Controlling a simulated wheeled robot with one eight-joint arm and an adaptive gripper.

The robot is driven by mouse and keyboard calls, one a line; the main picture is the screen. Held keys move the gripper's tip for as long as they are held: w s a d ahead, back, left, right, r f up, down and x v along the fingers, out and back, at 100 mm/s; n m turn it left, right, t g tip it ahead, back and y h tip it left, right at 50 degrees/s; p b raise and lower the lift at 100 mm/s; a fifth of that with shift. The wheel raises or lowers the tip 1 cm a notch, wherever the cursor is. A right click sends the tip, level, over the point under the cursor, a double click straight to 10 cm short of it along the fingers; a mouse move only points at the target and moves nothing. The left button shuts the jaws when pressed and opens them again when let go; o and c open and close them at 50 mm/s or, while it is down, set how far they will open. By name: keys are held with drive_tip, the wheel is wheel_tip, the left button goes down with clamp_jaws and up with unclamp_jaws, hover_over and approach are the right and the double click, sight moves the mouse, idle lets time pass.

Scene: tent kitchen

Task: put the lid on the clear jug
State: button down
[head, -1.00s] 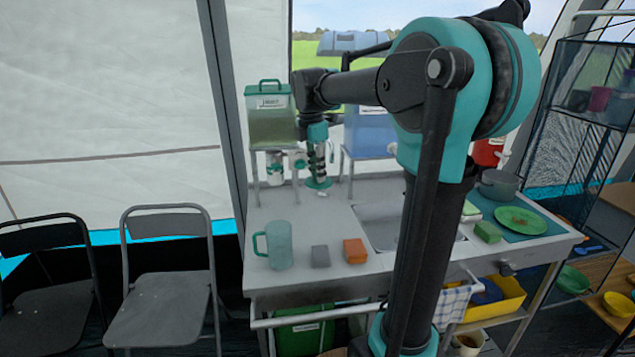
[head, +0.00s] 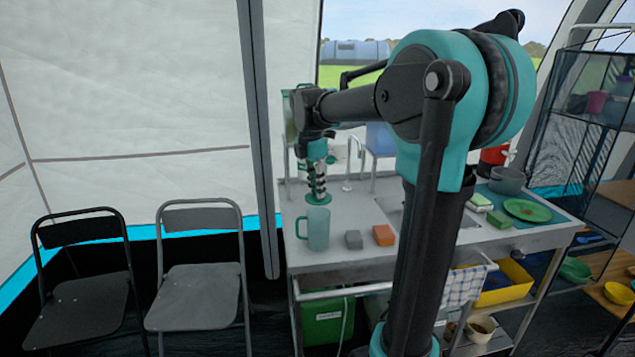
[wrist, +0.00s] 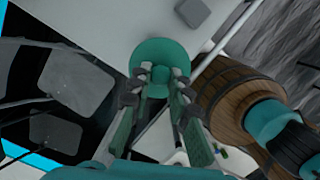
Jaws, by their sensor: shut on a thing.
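The clear jug (head: 318,232), pale teal with its handle on the left, stands upright near the counter's front left corner. My gripper (head: 317,189) points down above it, shut on the knob of the round green lid (head: 318,200). In the head view the lid appears level and just above the jug's rim; I cannot tell whether they touch or how well they line up in depth. In the wrist view the lid (wrist: 160,50) lies flat between the fingertips, and the jug cannot be made out.
A grey block (head: 354,240) and an orange block (head: 383,235) lie right of the jug on the counter (head: 345,258). Behind are a tap and raised containers. Two folding chairs (head: 200,285) stand left. A wooden barrel (wrist: 225,95) shows in the wrist view.

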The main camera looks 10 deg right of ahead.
sight(317, 199)
drive_tip(key=shift+f, duration=2.1)
drive_tip(key=shift+f, duration=0.15)
idle(0.5)
drive_tip(key=c, duration=1.3)
unclamp_jaws()
drive_tip(key=shift+o, duration=0.5)
drive_tip(key=o, duration=0.3)
drive_tip(key=shift+o, duration=0.2)
drive_tip(key=shift+r, duration=3.5)
